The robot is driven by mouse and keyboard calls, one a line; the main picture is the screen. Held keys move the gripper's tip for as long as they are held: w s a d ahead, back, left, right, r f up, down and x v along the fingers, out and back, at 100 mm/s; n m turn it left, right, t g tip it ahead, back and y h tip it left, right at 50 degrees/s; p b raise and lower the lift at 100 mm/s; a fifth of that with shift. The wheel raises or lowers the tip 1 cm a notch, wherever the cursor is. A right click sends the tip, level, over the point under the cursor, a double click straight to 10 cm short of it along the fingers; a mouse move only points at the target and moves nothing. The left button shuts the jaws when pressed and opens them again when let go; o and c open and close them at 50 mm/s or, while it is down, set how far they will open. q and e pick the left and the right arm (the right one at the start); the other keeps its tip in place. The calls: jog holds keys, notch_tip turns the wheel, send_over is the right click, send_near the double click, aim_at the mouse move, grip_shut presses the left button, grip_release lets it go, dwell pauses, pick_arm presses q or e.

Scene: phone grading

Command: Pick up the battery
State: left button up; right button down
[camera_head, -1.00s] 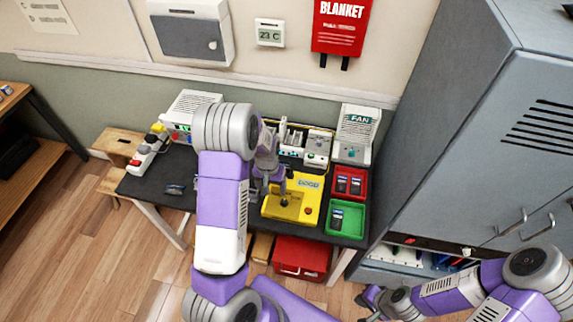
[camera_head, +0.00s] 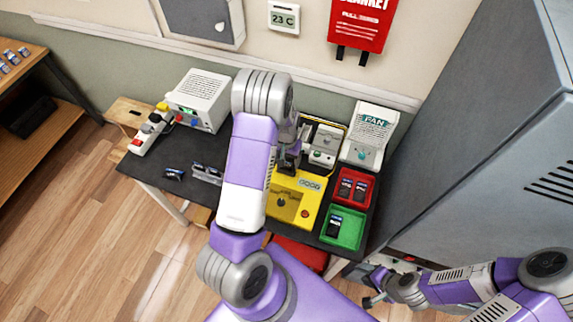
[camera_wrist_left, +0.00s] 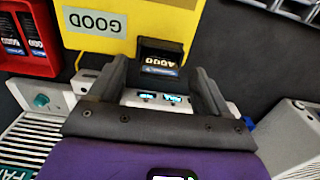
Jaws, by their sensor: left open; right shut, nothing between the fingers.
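A black battery (camera_wrist_left: 158,66) with a light printed label shows in the left wrist view between my left fingers, by a pale device (camera_wrist_left: 150,98) with two lit blue displays. My left gripper (camera_wrist_left: 163,85) is open, one finger on each side of the battery; I cannot tell whether they touch it. In the head view my left gripper (camera_head: 290,158) is at the back edge of the yellow GOOD box (camera_head: 310,190), and the arm hides part of the table. My right gripper (camera_head: 370,290) is shut and empty, low at the right, away from the table.
A red tray (camera_head: 366,203) and a green tray (camera_head: 358,242) hold dark batteries at the table's right. A FAN box (camera_head: 368,135) stands behind them. Small dark items (camera_head: 174,174) lie at the left. A tall grey cabinet (camera_head: 460,150) bounds the right side.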

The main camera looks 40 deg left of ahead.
pick_arm(q)
jog(key=shift+w+f, duration=0.1)
jog(key=shift+f, duration=0.6)
jog(key=c, duration=1.1)
jog(key=shift+c, duration=0.2)
jog(key=shift+r, duration=0.15)
